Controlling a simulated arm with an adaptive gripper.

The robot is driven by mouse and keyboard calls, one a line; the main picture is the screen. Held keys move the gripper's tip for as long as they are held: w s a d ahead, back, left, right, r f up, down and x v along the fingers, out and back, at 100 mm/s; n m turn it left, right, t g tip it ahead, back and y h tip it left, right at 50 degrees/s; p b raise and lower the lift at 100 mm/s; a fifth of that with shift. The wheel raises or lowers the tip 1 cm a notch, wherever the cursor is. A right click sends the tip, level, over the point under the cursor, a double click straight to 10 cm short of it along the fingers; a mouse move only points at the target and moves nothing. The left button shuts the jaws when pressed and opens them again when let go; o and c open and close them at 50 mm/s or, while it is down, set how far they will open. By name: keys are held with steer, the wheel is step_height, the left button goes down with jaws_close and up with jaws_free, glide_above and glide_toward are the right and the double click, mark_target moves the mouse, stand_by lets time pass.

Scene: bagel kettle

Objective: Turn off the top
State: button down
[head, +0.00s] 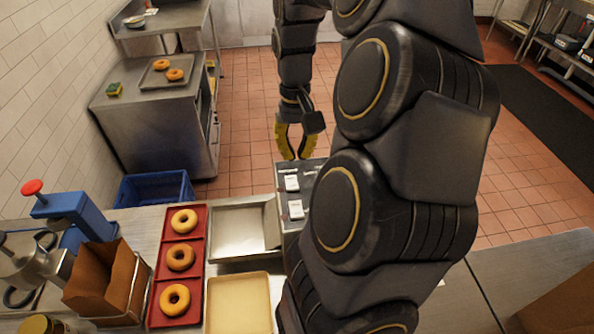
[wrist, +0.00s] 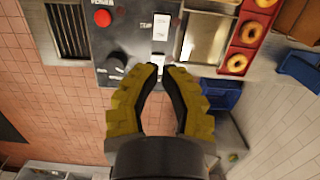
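A dark control panel (head: 288,200) with two white switches lies beyond the counter in the head view. Its far switch (head: 292,183) and near switch (head: 296,208) sit one behind the other. In the wrist view, one white switch (wrist: 157,61) is just beyond my fingertips, and the other white switch (wrist: 161,27) is farther up. The small labels are too blurred to read surely. My gripper (head: 295,157) hangs by the panel's far edge, with its yellow fingers apart. In the wrist view my gripper (wrist: 161,70) shows a narrow gap between its tips and holds nothing.
A black knob (wrist: 115,64) and a red button (wrist: 103,18) are on the panel. A metal tray (head: 238,231) and a red tray (head: 190,251) with bagels are left of it. A paper bag (head: 107,283) and blue crate (head: 155,189) stand farther left. My arm blocks the right side.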

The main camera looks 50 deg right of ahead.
mark_target(298, 211)
steer(key=f, duration=0.8)
steer(key=s+a+f, duration=0.1)
steer(key=f, duration=0.4)
steer(key=shift+s, duration=0.1)
steer(key=shift+a, duration=0.1)
